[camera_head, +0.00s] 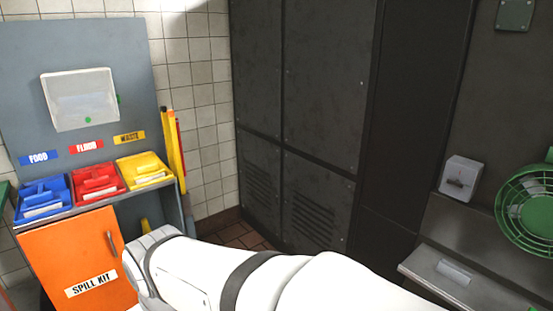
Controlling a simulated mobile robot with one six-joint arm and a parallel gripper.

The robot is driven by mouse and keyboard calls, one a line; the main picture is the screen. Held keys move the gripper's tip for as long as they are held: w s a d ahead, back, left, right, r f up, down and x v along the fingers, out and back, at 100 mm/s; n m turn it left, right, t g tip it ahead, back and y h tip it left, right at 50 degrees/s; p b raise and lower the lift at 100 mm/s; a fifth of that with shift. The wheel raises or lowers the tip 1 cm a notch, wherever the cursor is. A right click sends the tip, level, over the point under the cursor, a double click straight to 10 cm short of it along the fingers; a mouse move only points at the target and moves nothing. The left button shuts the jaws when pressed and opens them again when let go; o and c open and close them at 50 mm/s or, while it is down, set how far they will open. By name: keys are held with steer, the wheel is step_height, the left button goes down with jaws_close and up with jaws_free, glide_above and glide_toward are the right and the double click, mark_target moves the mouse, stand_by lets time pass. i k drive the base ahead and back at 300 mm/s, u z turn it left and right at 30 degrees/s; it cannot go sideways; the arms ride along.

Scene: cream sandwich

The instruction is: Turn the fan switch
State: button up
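A green fan (528,208) with a round wire cage is at the right edge of the head view, partly cut off by the frame. A small light grey box with a dark lever or knob, which looks like a switch (460,180), is on the dark wall just left of the fan. My white arm crosses the bottom middle of the view, its far visible end pointing left towards the orange cabinet, well away from the switch. I cannot make out my gripper's fingers in this view.
A metal shelf (463,283) juts out below the switch. Tall dark lockers (300,100) fill the middle. On the left are an orange spill kit cabinet (70,255), blue (42,199), red (97,183) and yellow (146,170) bins, and a white dispenser (80,98).

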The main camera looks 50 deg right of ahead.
mark_target(456, 182)
steer(key=u, duration=0.05)
steer(key=i, duration=1.85)
steer(key=z, duration=4.45)
steer(key=i, duration=1)
steer(key=z, duration=0.05)
